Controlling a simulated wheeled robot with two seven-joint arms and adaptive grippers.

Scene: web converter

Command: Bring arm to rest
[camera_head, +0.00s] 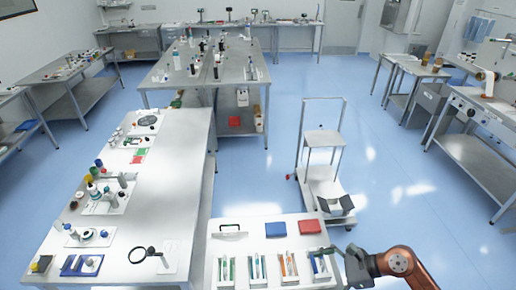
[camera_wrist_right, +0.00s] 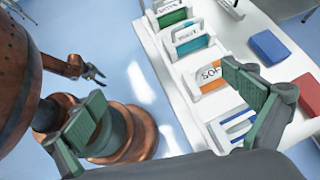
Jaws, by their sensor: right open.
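My right arm comes in at the bottom right of the head view, with its gripper (camera_head: 355,265) beside the right end of a white table (camera_head: 215,262). In the right wrist view the right gripper (camera_wrist_right: 165,105) is open, its two green-padded fingers wide apart, with nothing between them. One finger overlaps the labelled holders in that view; I cannot tell any contact. A smaller dark gripper on a copper-coloured arm, my left gripper (camera_wrist_right: 92,72), shows at the left of the wrist view. Its jaw opening is too small to judge. The left arm is not in the head view.
The white table carries several holders with coloured items (camera_head: 290,264), a blue box (camera_head: 276,229) and a red box (camera_head: 310,226). A long steel table (camera_head: 165,190) stands left. A wheeled cart (camera_head: 322,140) stands behind. Blue floor (camera_head: 400,190) is clear to the right.

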